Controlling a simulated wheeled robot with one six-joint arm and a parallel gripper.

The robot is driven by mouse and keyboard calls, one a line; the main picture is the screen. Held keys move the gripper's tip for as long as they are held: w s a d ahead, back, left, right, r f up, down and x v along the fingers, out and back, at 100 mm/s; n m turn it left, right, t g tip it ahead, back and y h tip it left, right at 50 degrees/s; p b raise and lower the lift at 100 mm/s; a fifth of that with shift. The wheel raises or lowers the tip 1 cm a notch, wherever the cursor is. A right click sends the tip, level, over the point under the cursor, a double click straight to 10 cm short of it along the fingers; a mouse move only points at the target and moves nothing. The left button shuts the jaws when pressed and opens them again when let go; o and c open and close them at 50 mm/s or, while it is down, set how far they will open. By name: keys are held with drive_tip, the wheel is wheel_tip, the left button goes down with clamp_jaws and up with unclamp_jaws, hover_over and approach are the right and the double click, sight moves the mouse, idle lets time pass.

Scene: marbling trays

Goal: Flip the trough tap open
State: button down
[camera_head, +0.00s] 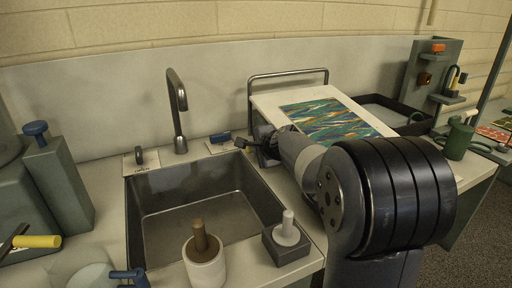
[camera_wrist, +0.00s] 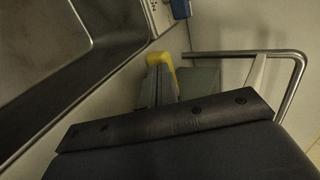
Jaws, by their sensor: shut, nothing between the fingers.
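A dark curved spout (camera_head: 177,105) stands behind the sunken grey trough (camera_head: 190,200). A blue lever (camera_head: 220,137) lies on a small pale plate (camera_head: 216,148) to the right of the spout. A dark upright handle (camera_head: 139,155) stands on another plate left of the spout; its label is too small to read. My gripper (camera_head: 246,144) is shut and empty, just right of the blue lever near the trough's back right corner. I cannot tell whether they touch. In the wrist view a blue piece (camera_wrist: 181,8) shows at the top, apart from the dark gripper parts.
A metal rail (camera_head: 288,76) and a board with a marbled sheet (camera_head: 333,119) stand close right of my gripper. A pot (camera_head: 204,266) and a dark block with a grey knob (camera_head: 287,240) stand at the trough's front. Above the trough is clear.

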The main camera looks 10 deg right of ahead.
drive_tip(key=shift+a+m+h+p, duration=0.2)
drive_tip(key=shift+m+h+p, duration=0.3)
drive_tip(key=shift+p, duration=1.05)
drive_tip(key=shift+w+a+r+p, duration=0.1)
drive_tip(key=shift+r+p, duration=0.05)
drive_tip(key=shift+p, duration=0.6)
drive_tip(key=m+h+p, duration=0.1)
drive_tip(key=p, duration=0.5)
drive_tip(key=shift+w+a+r+m+h, duration=0.15)
drive_tip(key=shift+a+r+m+h, duration=0.15)
drive_tip(key=shift+m+h, duration=0.1)
drive_tip(key=m+h+p, duration=0.1)
drive_tip(key=p, duration=0.5)
drive_tip(key=shift+w+a+m+h, duration=0.2)
drive_tip(key=shift+a+m+h, duration=0.1)
drive_tip(key=shift+m+h, duration=0.1)
drive_tip(key=shift+w+a+f+m+g+h+p, duration=0.2)
drive_tip(key=shift+w+m+g+h+p, duration=0.3)
drive_tip(key=shift+w+m+h+p, duration=0.7)
drive_tip(key=shift+w+a+f+m+g+h+p, duration=0.25)
drive_tip(key=shift+m+g+h+p, duration=0.4)
drive_tip(key=shift+p, duration=1.2)
drive_tip(key=shift+w+a+f+m+g+h+p, duration=0.1)
drive_tip(key=shift+w+a+m+g+h+p, duration=0.2)
drive_tip(key=shift+w+m+h+p, duration=0.9)
drive_tip(key=shift+s+d+r, duration=0.1)
drive_tip(key=shift+s, duration=0.05)
